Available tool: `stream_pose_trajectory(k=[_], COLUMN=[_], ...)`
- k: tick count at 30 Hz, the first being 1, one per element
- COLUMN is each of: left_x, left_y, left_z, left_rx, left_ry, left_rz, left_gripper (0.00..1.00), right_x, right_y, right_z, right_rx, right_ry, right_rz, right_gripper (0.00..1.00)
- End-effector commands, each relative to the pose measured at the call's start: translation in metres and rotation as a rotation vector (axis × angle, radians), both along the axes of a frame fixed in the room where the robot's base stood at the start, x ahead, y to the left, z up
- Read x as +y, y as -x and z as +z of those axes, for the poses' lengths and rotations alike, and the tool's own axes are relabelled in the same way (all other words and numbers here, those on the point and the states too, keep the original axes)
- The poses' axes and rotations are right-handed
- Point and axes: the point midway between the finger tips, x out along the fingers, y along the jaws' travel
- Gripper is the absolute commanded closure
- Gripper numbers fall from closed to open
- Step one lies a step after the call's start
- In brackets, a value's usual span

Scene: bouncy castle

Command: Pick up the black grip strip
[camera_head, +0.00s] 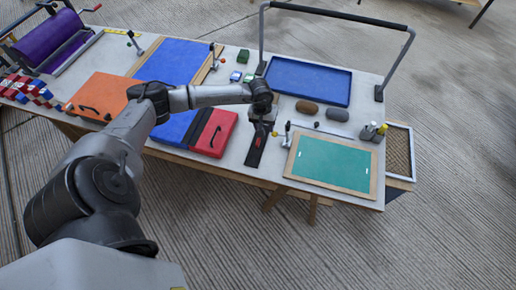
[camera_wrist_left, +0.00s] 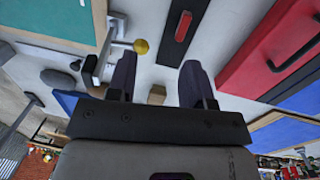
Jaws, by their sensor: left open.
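The black grip strip (camera_head: 254,157) lies flat on the light table, between the red panel and the green panel. It has a small red inset. In the left wrist view the strip (camera_wrist_left: 193,14) lies beyond the fingertips, nearer the right-hand finger, with its lower end close to that finger. My left gripper (camera_head: 262,124) is over the far end of the strip and hides part of it. My right gripper is not in view.
The red panel (camera_head: 223,126) with a black handle is left of the strip. The green framed board (camera_head: 331,163) is on the right. A toggle clamp with a yellow knob (camera_wrist_left: 141,46) stands close to the fingers. A blue tray (camera_head: 309,80) is behind.

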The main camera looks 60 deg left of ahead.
Motion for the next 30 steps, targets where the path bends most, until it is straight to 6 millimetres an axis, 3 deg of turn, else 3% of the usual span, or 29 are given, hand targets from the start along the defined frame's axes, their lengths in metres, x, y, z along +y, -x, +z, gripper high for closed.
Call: stream_pose_trajectory(k=[3,6,16,30], left_x=[0.024,0.031,0.032,0.030], left_y=[0.005,0.008,0.008,0.009], left_z=[-0.003,-0.014,-0.067,-0.104], left_rx=[0.044,0.061,0.063,0.064], left_ry=[-0.077,-0.101,-0.102,-0.100], left_rz=[-0.033,-0.045,-0.045,-0.045], left_gripper=[0.53,0.53,0.53,0.53], right_x=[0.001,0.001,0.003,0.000], right_y=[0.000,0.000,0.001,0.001], right_z=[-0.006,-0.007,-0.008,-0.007], right_rx=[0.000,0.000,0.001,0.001], right_ry=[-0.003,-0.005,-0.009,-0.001], right_rz=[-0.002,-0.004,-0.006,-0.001], right_gripper=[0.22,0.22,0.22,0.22])
